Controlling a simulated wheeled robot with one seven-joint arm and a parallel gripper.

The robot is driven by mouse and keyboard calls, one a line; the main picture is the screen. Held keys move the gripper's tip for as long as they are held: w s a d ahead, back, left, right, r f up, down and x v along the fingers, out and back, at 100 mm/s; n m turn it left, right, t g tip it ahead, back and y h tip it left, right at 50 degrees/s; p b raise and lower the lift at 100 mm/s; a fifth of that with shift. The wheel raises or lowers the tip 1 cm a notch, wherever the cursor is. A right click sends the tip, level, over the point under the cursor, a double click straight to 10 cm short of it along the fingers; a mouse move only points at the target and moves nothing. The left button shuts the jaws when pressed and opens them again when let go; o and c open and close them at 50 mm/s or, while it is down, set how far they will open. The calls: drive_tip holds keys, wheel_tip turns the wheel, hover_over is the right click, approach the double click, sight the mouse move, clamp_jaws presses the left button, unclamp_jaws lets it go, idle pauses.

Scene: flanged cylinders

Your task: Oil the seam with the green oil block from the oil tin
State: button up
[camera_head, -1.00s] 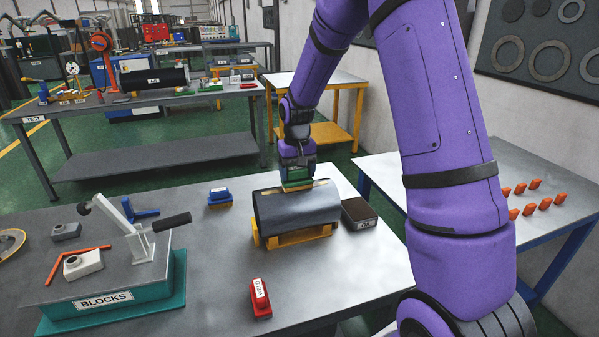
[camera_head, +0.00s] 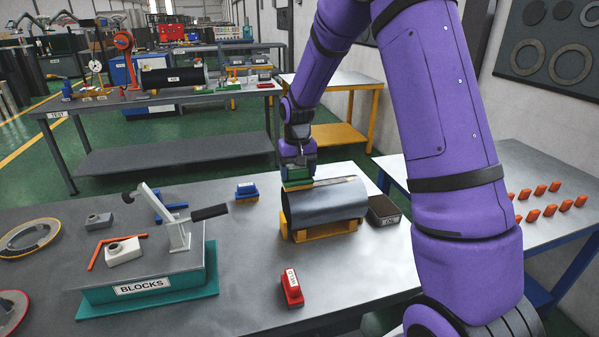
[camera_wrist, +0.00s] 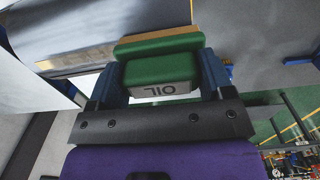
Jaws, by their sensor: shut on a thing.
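My gripper (camera_head: 298,168) is shut on the green oil block (camera_head: 299,179), over the left end of the grey cylinder (camera_head: 330,205). In the wrist view the block (camera_wrist: 162,70) sits between both jaws, with an "OIL" label facing the camera and a tan layer along its far side. The cylinder lies on a yellow cradle (camera_head: 325,230). A pale seam strip (camera_head: 335,182) runs along its top to the right of the block. I cannot tell whether the block touches the cylinder. The dark oil tin (camera_head: 384,210) stands right of the cylinder.
A red block (camera_head: 291,288) stands in front, and a blue-and-yellow block (camera_head: 246,191) behind left. Orange pieces (camera_head: 550,200) lie on the right table. The table between fixture and cradle is mostly clear.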

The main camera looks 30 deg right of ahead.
wheel_tip(320, 180, up, 3)
drive_tip(key=shift+d, duration=0.15)
drive_tip(key=shift+r, duration=2.6)
